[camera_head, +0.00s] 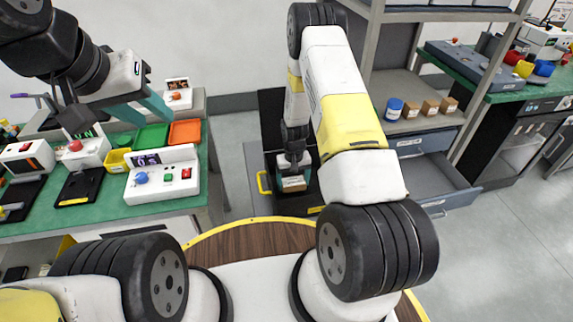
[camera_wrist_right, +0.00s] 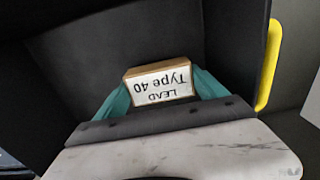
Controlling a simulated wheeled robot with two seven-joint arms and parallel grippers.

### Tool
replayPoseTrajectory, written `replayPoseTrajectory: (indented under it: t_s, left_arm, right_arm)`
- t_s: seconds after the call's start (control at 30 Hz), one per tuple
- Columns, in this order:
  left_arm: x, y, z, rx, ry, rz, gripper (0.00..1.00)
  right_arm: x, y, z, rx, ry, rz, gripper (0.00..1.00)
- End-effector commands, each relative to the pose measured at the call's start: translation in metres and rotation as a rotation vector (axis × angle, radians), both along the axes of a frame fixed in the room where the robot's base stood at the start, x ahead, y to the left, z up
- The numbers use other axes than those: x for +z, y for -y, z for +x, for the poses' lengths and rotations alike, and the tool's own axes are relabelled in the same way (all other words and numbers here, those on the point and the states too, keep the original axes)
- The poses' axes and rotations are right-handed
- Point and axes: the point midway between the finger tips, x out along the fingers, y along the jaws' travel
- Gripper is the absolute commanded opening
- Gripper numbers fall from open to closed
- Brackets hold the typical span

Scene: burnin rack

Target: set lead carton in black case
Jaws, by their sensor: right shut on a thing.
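A small brown carton with a white label reading "LEAD Type 40" (camera_wrist_right: 160,88) is held between the teal fingertips of my right gripper (camera_wrist_right: 161,85). It also shows in the head view (camera_head: 293,184), below the right wrist. The open black case (camera_head: 271,108) stands on the floor ahead, with its lid raised. In the right wrist view, dark case walls (camera_wrist_right: 110,45) surround the carton on the visible sides. Whether the carton touches the case floor cannot be told. My left gripper (camera_head: 138,107) is open and empty above the green bench at left.
The green bench (camera_head: 100,215) at left holds coloured bins (camera_head: 152,137) and several white devices. A shelf rack at right carries small cartons (camera_head: 430,106) and a blue can (camera_head: 394,107); its drawer (camera_head: 440,184) stands open. Yellow handles (camera_wrist_right: 269,65) edge the case.

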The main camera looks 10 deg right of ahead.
Motion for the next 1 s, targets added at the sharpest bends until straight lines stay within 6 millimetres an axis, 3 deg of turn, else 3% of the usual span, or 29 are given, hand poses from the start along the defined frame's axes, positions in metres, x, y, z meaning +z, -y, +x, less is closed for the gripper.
replayPoseTrajectory:
  t_s: [0.2,0.57,0.6,0.67,1.0]
  left_arm:
    - [0.000,0.000,0.000,0.000,0.000,0.000,0.36]
    - [0.000,0.000,0.000,0.000,0.000,0.000,0.36]
    - [0.000,0.000,0.000,0.000,0.000,0.000,0.36]
    - [0.000,0.000,0.000,0.000,0.000,0.000,0.36]
    - [0.000,0.000,0.000,0.000,0.000,0.000,0.36]
  right_arm:
    - [-0.031,0.000,-0.001,0.000,-0.003,0.000,0.40]
    - [-0.035,0.000,-0.001,0.000,-0.002,0.000,0.40]
    - [-0.035,0.000,-0.001,0.000,-0.001,0.000,0.85]
    - [-0.035,0.000,-0.001,0.000,-0.001,0.000,0.97]
    - [-0.029,0.000,0.000,0.000,0.000,0.000,1.00]
